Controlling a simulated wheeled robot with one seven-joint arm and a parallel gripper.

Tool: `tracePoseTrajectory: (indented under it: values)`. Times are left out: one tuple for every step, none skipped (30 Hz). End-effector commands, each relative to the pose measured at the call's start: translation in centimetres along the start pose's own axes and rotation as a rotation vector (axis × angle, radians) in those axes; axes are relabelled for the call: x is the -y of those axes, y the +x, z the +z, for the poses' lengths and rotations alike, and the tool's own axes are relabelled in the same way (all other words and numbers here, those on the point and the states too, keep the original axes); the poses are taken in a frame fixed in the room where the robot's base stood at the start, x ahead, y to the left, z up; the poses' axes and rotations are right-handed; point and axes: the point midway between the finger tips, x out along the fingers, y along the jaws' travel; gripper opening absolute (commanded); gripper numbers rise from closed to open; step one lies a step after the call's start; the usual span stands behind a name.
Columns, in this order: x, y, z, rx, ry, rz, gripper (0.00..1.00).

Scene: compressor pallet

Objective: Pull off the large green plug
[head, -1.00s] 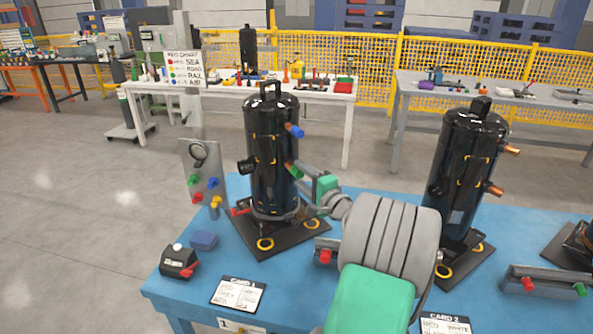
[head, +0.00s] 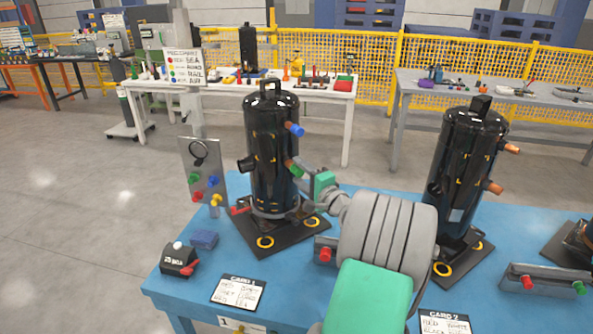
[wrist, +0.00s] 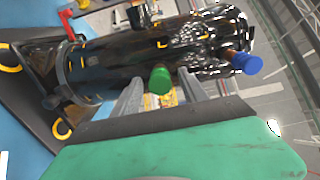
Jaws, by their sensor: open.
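The large green plug (wrist: 160,79) sits on the side of the left black compressor (head: 268,130). In the wrist view it shows between the two grey fingers of my gripper (wrist: 160,84), with a gap on each side. In the head view the green plug (head: 293,171) is partly hidden by my gripper (head: 301,170), which reaches it from the right. My gripper is open and holds nothing. I cannot tell how deep the plug lies between the fingers.
A blue plug (head: 296,130) is higher on the same compressor. A panel (head: 213,158) with small coloured plugs stands to its left. A second black compressor (head: 467,165) with copper stubs stands right of my arm.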

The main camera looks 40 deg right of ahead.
Motion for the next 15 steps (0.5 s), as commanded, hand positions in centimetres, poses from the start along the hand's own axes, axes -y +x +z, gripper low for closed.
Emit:
tracePoseTrajectory:
  values:
    - [-0.02, 0.00, 0.00, 0.000, 0.000, 0.000, 0.51]
    - [-0.02, 0.00, 0.00, 0.000, 0.000, 0.000, 0.51]
    - [-0.01, 0.00, 0.00, 0.000, 0.000, 0.000, 0.51]
    - [-0.01, 0.00, 0.00, 0.000, 0.000, 0.000, 0.51]
    - [0.00, 0.00, 0.00, 0.000, 0.000, 0.000, 0.51]
    - [0.00, 0.00, 0.00, 0.000, 0.000, 0.000, 0.50]
    - [0.00, 0.00, 0.00, 0.000, 0.000, 0.000, 0.48]
    - [-0.01, 0.00, 0.00, 0.000, 0.000, 0.000, 0.45]
    - [0.00, 0.00, 0.00, 0.000, 0.000, 0.000, 0.42]
    - [0.00, 0.00, 0.00, 0.000, 0.000, 0.000, 0.39]
    - [0.00, 0.00, 0.00, 0.000, 0.000, 0.000, 0.37]
    - [0.00, 0.00, 0.00, 0.000, 0.000, 0.000, 0.34]
    - [0.00, 0.00, 0.00, 0.000, 0.000, 0.000, 0.31]
    - [0.00, 0.00, 0.00, 0.000, 0.000, 0.000, 0.29]
    - [0.00, 0.00, 0.00, 0.000, 0.000, 0.000, 0.26]
